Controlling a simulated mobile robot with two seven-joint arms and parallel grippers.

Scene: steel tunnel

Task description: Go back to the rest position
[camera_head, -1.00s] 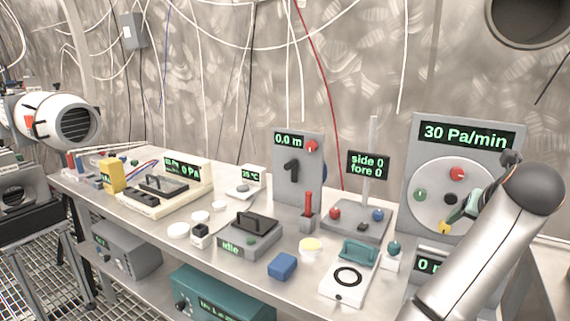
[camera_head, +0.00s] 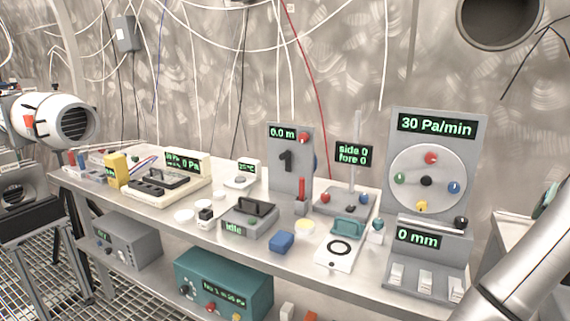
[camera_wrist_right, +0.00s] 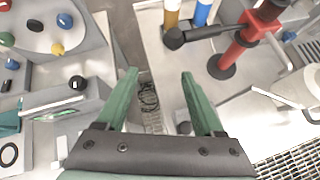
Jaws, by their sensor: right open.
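My right gripper (camera_wrist_right: 158,85) shows in the right wrist view with its two green fingers apart and nothing between them. It hangs over the gap between the instrument bench and another pale surface. In the head view my right arm (camera_head: 530,270) runs along the right edge, and its gripper is almost wholly out of frame there. The dial panel reading 30 Pa/min (camera_head: 437,150) stands at the bench's right end, clear of my arm. My left gripper is in neither view.
In the right wrist view, a red post (camera_wrist_right: 243,45) with a black bar stands right of the gripper.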

